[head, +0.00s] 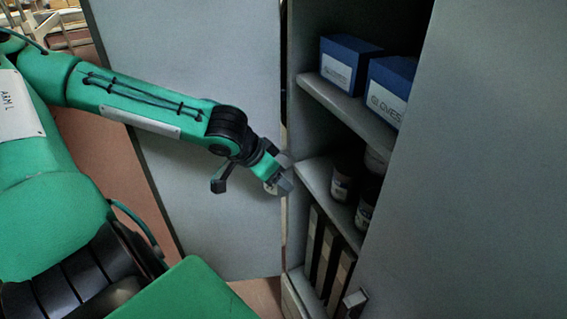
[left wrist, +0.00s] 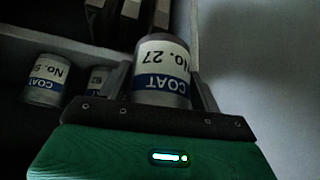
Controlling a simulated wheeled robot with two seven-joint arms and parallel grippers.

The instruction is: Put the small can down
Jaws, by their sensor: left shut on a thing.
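My left gripper (head: 284,174) is at the front edge of the cabinet's middle shelf, in front of the opening. In the left wrist view it is shut on a small can (left wrist: 162,55), grey with a white and blue label reading "COAT No. 27", which appears upside down there. In the head view the can is mostly hidden by the fingers. I cannot tell whether it touches anything. My right gripper is not in view.
The middle shelf (head: 316,182) holds several cans, one dark with a pale label (head: 345,184). Blue glove boxes (head: 346,65) stand on the shelf above. Upright binders (head: 325,255) fill the space below. An open grey door (head: 200,60) stands to the left and another grey panel (head: 480,160) to the right.

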